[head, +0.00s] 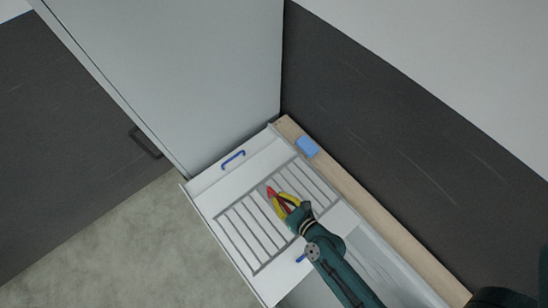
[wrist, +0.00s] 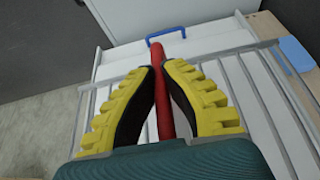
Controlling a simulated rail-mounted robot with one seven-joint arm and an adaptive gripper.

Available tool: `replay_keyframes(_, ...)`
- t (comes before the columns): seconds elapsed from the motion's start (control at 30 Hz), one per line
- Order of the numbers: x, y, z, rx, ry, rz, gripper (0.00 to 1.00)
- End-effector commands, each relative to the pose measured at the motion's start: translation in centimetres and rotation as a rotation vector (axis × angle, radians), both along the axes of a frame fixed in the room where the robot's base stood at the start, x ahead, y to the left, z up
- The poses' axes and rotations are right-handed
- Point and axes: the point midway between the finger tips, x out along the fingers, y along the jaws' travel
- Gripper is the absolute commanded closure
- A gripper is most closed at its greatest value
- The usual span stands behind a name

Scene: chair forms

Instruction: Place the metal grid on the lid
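The metal grid (head: 242,245), a grey rectangular frame with parallel bars, is over the white lid (head: 213,192) in the head view. I cannot tell whether it touches the lid. The lid has a blue handle (head: 232,160) at its far end; another blue handle (head: 300,259) shows partly beside my arm. My gripper (head: 272,197) has yellow fingers and is over the middle of the grid. In the wrist view, its fingers (wrist: 165,72) close around a red bar (wrist: 160,105), which seems to be the grid's handle; its attachment is hidden.
A blue block (head: 307,147) lies on the wooden ledge (head: 350,195) right of the lid. A tall grey panel (head: 190,70) rises behind the lid, and a dark wall (head: 400,120) stands to the right. Open floor (head: 110,245) lies to the left.

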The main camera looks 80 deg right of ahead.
Motion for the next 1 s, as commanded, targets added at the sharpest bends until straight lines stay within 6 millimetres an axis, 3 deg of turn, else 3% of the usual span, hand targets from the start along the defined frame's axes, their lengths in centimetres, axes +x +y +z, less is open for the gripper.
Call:
replay_keyframes(0.07,0.2,-0.2,-1.2,-0.006,-0.005,0.0,1.0)
replay_keyframes(0.1,0.2,-0.2,-2.8,-0.005,-0.004,0.0,1.0)
replay_keyframes(0.47,0.2,-0.2,-8.1,-0.005,-0.004,0.003,1.0)
replay_keyframes(0.87,0.2,-0.1,-8.5,-0.004,-0.004,0.001,1.0)
replay_keyframes(0.9,0.1,0.0,-8.6,-0.001,-0.001,0.002,0.9)
replay_keyframes(1.0,0.1,0.0,-8.5,-0.001,-0.001,0.002,0.7)
